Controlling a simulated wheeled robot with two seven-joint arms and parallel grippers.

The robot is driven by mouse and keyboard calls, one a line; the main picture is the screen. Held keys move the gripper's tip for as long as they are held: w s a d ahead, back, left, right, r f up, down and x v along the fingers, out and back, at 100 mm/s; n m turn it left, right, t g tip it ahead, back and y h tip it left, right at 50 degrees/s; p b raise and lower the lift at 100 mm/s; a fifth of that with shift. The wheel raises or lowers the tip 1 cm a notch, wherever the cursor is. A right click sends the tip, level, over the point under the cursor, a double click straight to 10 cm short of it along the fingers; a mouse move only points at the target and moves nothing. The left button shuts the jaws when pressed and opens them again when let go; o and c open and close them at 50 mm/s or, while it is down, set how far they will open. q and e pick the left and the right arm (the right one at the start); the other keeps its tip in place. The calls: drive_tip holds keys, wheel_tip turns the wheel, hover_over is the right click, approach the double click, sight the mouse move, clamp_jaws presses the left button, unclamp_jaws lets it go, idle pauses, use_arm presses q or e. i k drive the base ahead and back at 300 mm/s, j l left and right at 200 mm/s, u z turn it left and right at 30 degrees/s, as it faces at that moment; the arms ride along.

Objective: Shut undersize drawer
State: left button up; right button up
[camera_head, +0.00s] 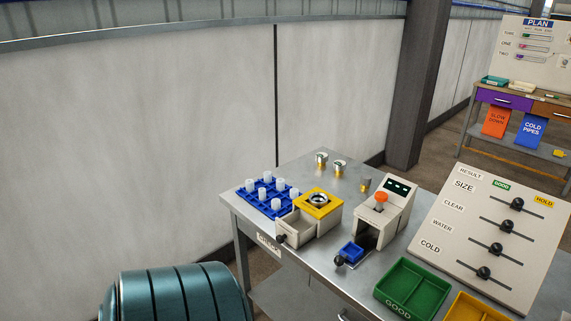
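A pale box with a yellow top (319,202) and a round metal-rimmed hole stands near the left end of the metal table. Its pale drawer (296,229) is pulled out toward the front left and looks empty inside. A black knob (281,239) sits on the drawer's front. No readable label names it as the undersize drawer. A second drawer, blue (351,251) with a black knob, sticks out of the pale device with an orange button (381,197). Neither of my grippers is in view.
A blue rack (256,204) with several white tubes stands behind the pale drawer. A green tray (402,308), a yellow tray (478,309) and a slider board (480,275) fill the right.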

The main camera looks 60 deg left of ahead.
sight(298, 227)
drive_tip(key=i, duration=0.5)
drive_tip(key=u, duration=2.35)
